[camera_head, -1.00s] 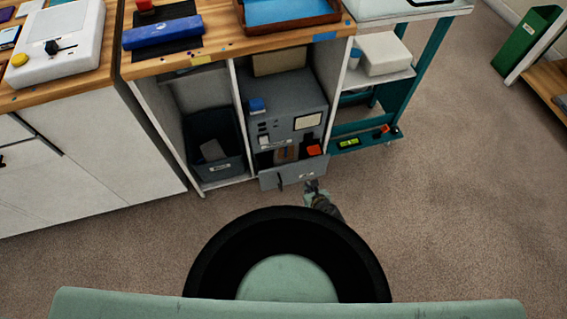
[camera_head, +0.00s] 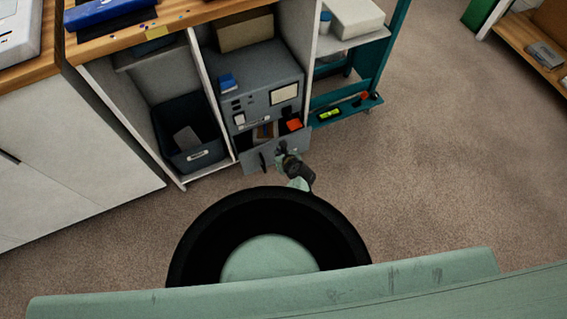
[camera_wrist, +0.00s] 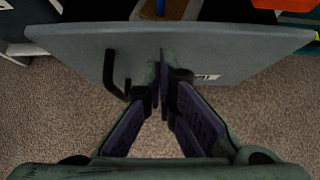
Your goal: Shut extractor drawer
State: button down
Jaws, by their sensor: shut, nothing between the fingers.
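The extractor (camera_head: 260,75) is a grey cabinet in the middle bay under the workbench. Its drawer (camera_head: 258,158) stands out at the bottom, with a grey front panel and items showing behind it. In the wrist view the drawer front (camera_wrist: 235,50) spans the picture, with a dark bar handle (camera_wrist: 113,75) left of centre and a small white label at right. My gripper (camera_wrist: 159,85) is shut and empty, its fingertips at the drawer front, right of the handle. It appears to touch the panel, but exact contact is hard to tell. In the head view my gripper (camera_head: 284,152) is at the panel's outer face.
A dark bin (camera_head: 190,140) stands in the left bay. A teal shelf rack (camera_head: 345,110) stands right of the extractor, with small items on its low shelf. An orange item (camera_head: 294,125) shows behind the drawer front. Carpet (camera_head: 440,150) at the right is clear.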

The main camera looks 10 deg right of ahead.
jog(key=shift+w+a, duration=0.3)
jog(key=shift+w, duration=0.5)
jog(key=w+a+b, duration=0.1)
jog(key=w+a, duration=0.1)
jog(key=w, duration=0.6)
jog(key=shift+w+a, duration=0.35)
jog(key=shift+a, duration=0.05)
jog(key=shift+r, duration=0.1)
